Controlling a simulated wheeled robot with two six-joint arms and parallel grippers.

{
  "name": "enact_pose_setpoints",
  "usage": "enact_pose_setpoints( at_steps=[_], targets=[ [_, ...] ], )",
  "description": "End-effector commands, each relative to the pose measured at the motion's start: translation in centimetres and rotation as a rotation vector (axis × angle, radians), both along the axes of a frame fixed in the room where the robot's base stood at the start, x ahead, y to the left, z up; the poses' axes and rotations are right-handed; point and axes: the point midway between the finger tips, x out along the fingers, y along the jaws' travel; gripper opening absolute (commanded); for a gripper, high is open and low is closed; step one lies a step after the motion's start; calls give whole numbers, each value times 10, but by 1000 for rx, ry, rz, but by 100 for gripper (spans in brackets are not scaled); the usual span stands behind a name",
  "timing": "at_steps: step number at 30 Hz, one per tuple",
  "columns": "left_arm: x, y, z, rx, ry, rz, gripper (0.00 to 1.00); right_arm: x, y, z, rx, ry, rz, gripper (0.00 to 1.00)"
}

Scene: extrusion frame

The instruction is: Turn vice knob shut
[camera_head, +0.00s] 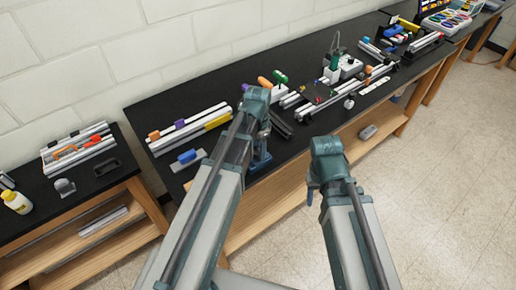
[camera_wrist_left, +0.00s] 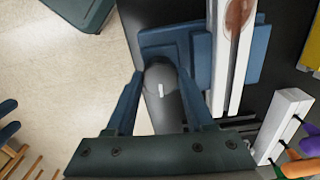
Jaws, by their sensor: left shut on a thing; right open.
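The vice knob (camera_wrist_left: 162,98) is dark grey and rounded, with a short white mark, and shows in the left wrist view. My left gripper (camera_wrist_left: 160,80) is shut on it, one finger on each side. The blue vice (camera_wrist_left: 168,38) lies just beyond the knob, beside a pale aluminium bar (camera_wrist_left: 237,55). In the head view my left arm and gripper (camera_head: 262,155) hide most of this spot at the bench's front edge. My right gripper (camera_head: 313,192) is open and empty, hanging in front of the bench; its fingers are small there.
A white holder with coloured handles (camera_head: 264,82) stands behind my left arm. Bars (camera_head: 190,125) and a blue block on a grey plate (camera_head: 187,157) lie to the left. A green-and-grey machine (camera_head: 340,65) stands further right. Open floor (camera_head: 440,180) lies right of the bench.

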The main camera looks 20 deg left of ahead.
Motion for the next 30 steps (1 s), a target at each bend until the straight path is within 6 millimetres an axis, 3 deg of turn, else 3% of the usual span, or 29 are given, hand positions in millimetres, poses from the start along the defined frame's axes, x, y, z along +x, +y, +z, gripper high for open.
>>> enact_pose_setpoints(
  at_steps=[5, 15, 24, 25, 29, 30],
  targets=[
    [0, 0, 0, 0, 0, -28, 0, 0, 0, 0, 0, 0, 0, 50],
    [0, 0, 0, 0, 0, -249, 0, 0, 0, 0, 0, 0, 0, 50],
    [0, 0, 0, 0, 0, -256, 0, 0, 0, 0, 0, 0, 0, 50],
    [0, 0, 0, 0, 0, -256, 59, 0, 0, 0, 0, 0, 0, 50],
    [0, 0, 0, 0, 0, -256, 82, 0, 0, 0, 0, 0, 0, 50],
    [0, 0, 0, 0, 0, -255, 84, 0, 0, 0, 0, 0, 0, 50]
  ],
)
